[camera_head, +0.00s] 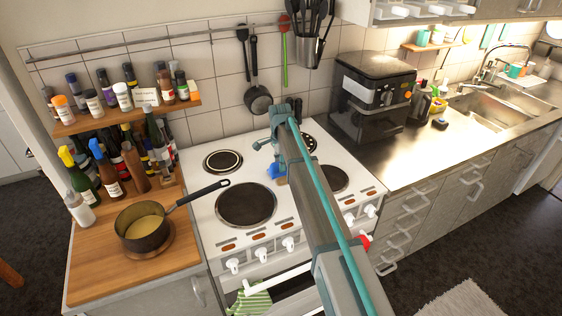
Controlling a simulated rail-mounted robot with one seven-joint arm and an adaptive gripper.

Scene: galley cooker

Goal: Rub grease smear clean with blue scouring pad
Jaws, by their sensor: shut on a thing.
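The blue scouring pad (275,171) is at the middle of the white cooker top (270,208), between the hotplates. My gripper (271,161) is shut on the pad from above, partly hidden by my own arm. The pad is low over the cooker top; I cannot tell whether it touches it. A small brownish patch (281,181) shows just below the pad and may be the grease smear. My arm hides part of the cooker top to the right of it.
A saucepan (143,226) stands on the wooden counter to the left, its handle reaching toward the cooker. Bottles and a spice shelf (128,118) are behind it. A black air fryer (371,98) stands right of the cooker. Utensils hang on the back wall.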

